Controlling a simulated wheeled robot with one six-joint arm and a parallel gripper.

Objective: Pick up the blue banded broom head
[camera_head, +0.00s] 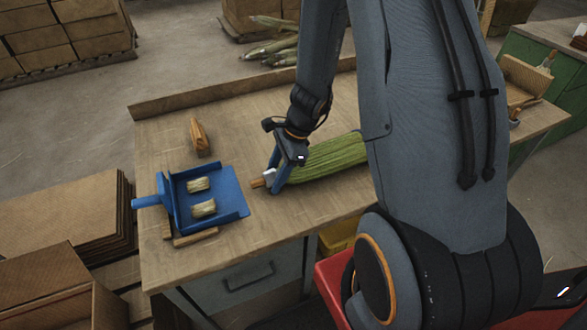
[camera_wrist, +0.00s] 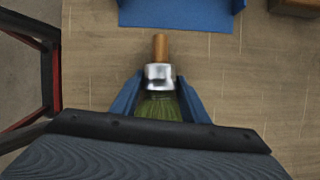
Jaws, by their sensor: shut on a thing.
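A green broom head (camera_head: 325,157) lies along the bench, its wooden stub pointing left and its far end hidden behind my arm. In the wrist view the green broom head (camera_wrist: 158,108) has a silver-white collar (camera_wrist: 159,76) below the wooden stub (camera_wrist: 160,47). I see no blue band on it; the blue beside it is my fingers. My gripper (camera_head: 278,176) is shut on the broom head just behind the collar, with one finger on each side, as the wrist view also shows (camera_wrist: 160,98). I cannot tell whether it touches the bench.
A blue dustpan (camera_head: 237,190) with two pale bundles (camera_head: 204,208) sits left of my gripper on the bench (camera_head: 165,125). A wooden block (camera_head: 199,138) stands behind it. A raised strip (camera_head: 210,96) edges the bench's back. Cardboard stacks (camera_head: 65,200) stand to the left.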

